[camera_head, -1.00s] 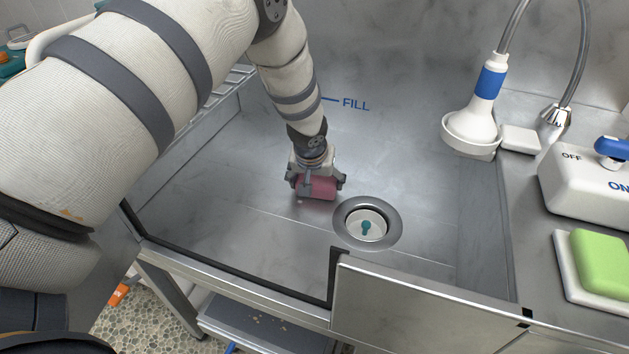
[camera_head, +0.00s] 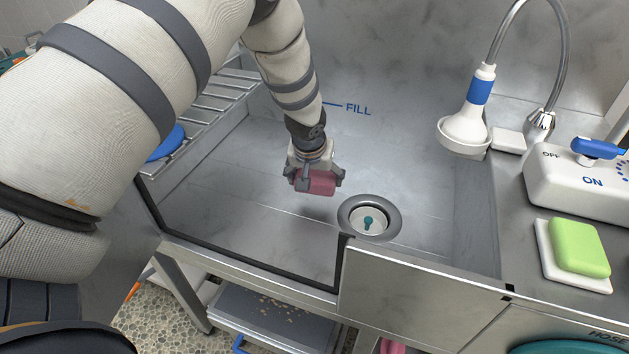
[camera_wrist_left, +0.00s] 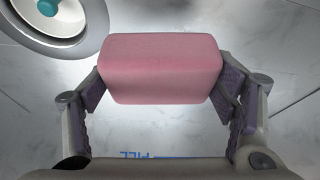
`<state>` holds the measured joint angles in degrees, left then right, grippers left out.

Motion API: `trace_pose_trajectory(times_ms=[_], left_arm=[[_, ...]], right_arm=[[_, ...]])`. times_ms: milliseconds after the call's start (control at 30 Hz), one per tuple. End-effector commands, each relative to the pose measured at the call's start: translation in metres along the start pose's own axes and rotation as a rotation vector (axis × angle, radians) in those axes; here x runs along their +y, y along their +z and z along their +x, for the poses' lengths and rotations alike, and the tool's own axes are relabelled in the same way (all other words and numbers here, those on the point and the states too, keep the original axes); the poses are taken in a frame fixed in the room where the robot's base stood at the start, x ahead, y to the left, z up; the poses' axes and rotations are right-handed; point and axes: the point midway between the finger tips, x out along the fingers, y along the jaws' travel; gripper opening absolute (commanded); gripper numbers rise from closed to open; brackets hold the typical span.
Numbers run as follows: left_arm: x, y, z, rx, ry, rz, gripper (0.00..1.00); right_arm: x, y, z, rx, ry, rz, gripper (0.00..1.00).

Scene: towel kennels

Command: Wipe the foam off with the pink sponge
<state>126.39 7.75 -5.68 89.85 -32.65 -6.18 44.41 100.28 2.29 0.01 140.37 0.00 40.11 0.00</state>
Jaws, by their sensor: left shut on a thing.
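My left gripper (camera_head: 315,177) is shut on the pink sponge (camera_head: 316,184), which hangs below the wrist over the steel tub floor (camera_head: 260,225). In the left wrist view the sponge (camera_wrist_left: 160,70) sits squarely between the two fingers of the gripper (camera_wrist_left: 160,88). The sponge is just left of and behind the drain (camera_head: 369,217). I cannot tell whether its underside touches the floor. I see no clear foam on the visible floor; the patch under the sponge is hidden. My right gripper is out of view.
A low front panel (camera_head: 420,295) and dark-edged rim bound the tub's near side. A shower head (camera_head: 465,130) hangs at the right wall. The right ledge holds an ON/OFF control box (camera_head: 575,185) and a green block (camera_head: 579,247). A slatted rack (camera_head: 215,105) is at left.

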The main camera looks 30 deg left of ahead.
Motion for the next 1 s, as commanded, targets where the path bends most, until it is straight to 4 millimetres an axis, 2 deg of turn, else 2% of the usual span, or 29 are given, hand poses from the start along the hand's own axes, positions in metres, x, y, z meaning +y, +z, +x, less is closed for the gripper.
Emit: trace_pose_trajectory(times_ms=[33, 333, 900, 1000], left_arm=[[0.0, -0.004, -0.009, 0.009, 0.004, -0.002, 0.52], [0.001, -0.007, -0.029, 0.003, 0.001, -0.001, 0.52], [0.001, -0.007, -0.031, 0.0, 0.0, 0.0, 0.52], [0.008, -0.006, -0.037, 0.001, 0.006, 0.012, 0.52]], right_arm=[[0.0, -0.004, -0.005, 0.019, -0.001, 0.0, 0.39], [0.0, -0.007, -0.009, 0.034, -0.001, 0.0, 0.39], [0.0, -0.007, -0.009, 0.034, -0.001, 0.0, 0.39], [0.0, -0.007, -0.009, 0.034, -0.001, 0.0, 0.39]])
